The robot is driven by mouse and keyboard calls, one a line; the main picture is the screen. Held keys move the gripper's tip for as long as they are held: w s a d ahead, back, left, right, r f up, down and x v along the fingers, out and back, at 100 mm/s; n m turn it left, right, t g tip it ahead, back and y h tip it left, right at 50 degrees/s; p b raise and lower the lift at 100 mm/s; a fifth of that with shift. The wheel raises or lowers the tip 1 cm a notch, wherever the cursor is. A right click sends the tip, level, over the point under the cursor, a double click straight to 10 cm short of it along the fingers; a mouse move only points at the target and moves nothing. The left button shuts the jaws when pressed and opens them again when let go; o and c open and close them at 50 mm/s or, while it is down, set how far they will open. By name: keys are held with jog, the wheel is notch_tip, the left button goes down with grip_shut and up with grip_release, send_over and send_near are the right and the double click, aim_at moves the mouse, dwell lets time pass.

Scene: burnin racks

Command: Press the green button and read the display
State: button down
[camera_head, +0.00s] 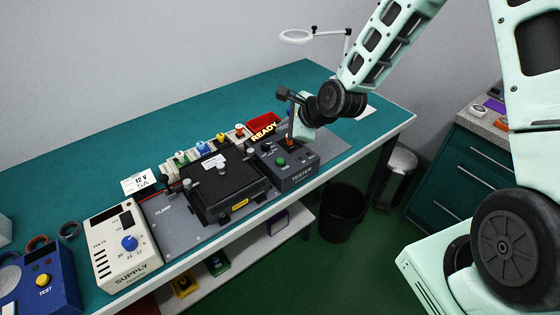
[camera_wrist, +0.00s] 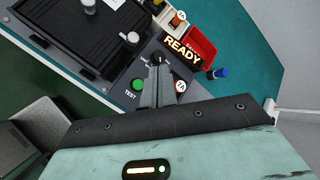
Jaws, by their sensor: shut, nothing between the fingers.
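The green button (camera_head: 281,161), labelled TEST, is on the dark grey tester box (camera_head: 298,179). The green button also shows in the wrist view (camera_wrist: 137,84), just left of my fingers. The display (camera_head: 264,131) at the back of the tester reads READY in lit letters; it is also legible in the wrist view (camera_wrist: 182,52). My gripper (camera_head: 289,136) is shut and empty above the tester. In the wrist view my gripper's fingertips (camera_wrist: 158,62) are close together near a small black switch, beside the green button. I cannot tell whether they touch the panel.
A black clamp fixture (camera_head: 222,181) stands left of the tester. A cream supply box (camera_head: 122,246) with a blue knob and a blue box (camera_head: 40,286) with a yellow button are further left. A red bin (camera_head: 263,121) sits behind the display. A magnifier lamp (camera_head: 297,37) stands at the back.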

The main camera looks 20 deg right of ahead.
aim_at(284, 162)
jog(key=shift+f+b, duration=3.55)
jog(key=shift+f, duration=0.85)
jog(key=shift+f, duration=0.4)
jog(key=shift+f+b, duration=0.4)
jog(key=shift+b, duration=0.05)
jog(key=shift+r, duration=0.15)
jog(key=shift+r+p, duration=0.7)
jog(key=shift+p, duration=0.1)
notch_tip(284, 162, up, 5)
jog(key=p, duration=0.4)
